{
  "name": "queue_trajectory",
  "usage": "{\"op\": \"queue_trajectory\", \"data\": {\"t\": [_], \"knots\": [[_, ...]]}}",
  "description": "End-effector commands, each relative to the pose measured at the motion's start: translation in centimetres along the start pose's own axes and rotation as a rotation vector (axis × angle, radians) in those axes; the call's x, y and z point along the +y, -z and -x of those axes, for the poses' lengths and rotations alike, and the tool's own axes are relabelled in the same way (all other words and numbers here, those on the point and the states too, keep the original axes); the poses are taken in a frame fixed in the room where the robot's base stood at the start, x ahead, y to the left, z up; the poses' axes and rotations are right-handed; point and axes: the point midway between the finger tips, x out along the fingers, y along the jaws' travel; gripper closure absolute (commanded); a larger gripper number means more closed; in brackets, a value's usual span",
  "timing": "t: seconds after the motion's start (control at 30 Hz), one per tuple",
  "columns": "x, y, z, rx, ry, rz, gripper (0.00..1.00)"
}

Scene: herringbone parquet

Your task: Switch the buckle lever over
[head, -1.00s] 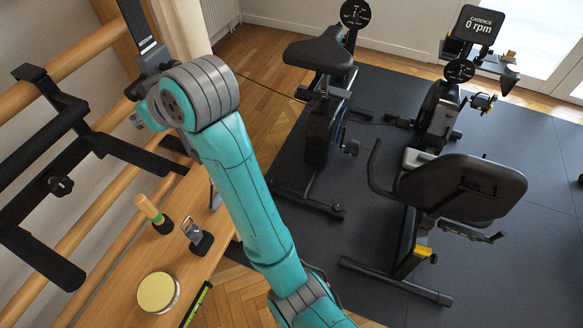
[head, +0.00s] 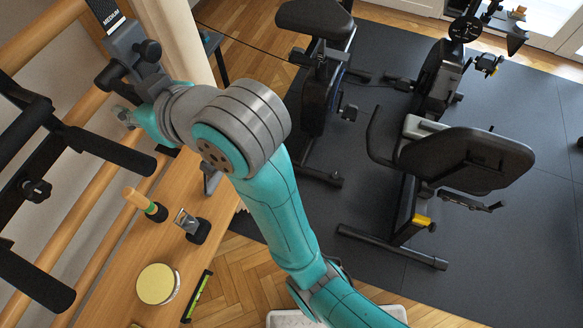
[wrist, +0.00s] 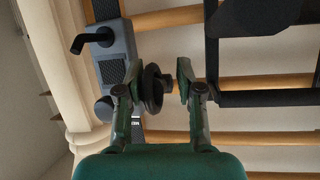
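A grey buckle housing (head: 130,42) sits on a dark strap at the wall bars, top left of the head view. In the wrist view the grey housing (wrist: 112,52) is left of centre, with a black L-shaped lever (wrist: 80,43) sticking out to the left. A dark round knob (wrist: 152,90) shows between the fingers of my gripper (wrist: 158,78). The fingers are apart; the knob lies nearer the left finger, and I cannot tell whether it touches.
Wooden wall bars (wrist: 240,138) and a black padded frame (head: 100,150) stand close by. A wooden bench (head: 110,285) below holds a wooden-handled tool (head: 140,200), a metal clip on a black base (head: 190,225) and a round yellow-topped tin (head: 157,284). Exercise bikes (head: 465,160) stand right.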

Motion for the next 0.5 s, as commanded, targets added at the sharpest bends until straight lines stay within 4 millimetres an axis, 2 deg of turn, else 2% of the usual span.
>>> {"op": "queue_trajectory", "data": {"t": [0.23,0.5], "knots": [[0.0,0.0,4.6,0.002,0.0,0.001,0.66],[2.4,-3.5,4.0,0.014,-0.05,-0.058,0.66]]}}
